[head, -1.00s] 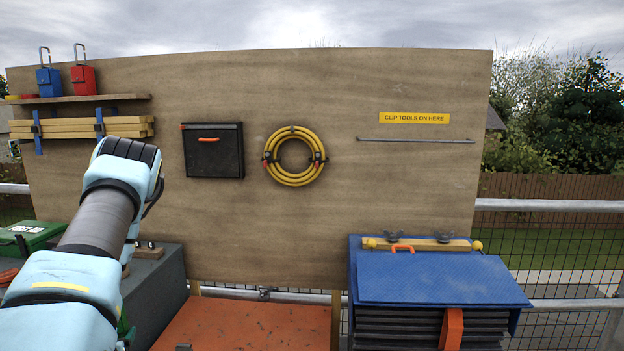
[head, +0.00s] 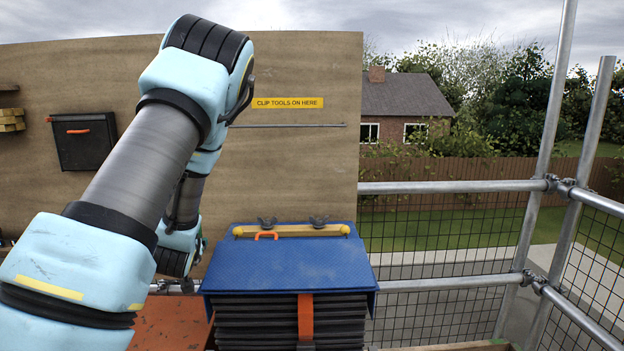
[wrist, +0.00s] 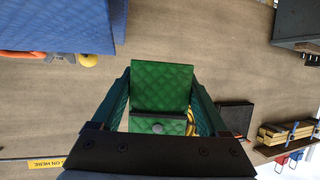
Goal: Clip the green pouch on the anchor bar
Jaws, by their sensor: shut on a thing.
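The green pouch (wrist: 162,86) is held between the two fingers of my gripper (wrist: 160,100) in the wrist view. It has a quilted surface and a small round grey stud. My gripper is shut on it, in front of the wooden board. The anchor bar (head: 300,125) is a thin grey rod on the board, under the yellow "CLIP TOOLS ON HERE" label (head: 287,102). Its left end lies behind my arm in the head view. The pouch is hidden behind my arm there, and I cannot make out its clip.
A blue-topped stack (head: 290,265) with a yellow bar and an orange handle stands below the anchor bar. A black box (head: 84,142) hangs on the board at left. Metal rails (head: 450,187) and mesh bound the right side. The board around the bar's right half is clear.

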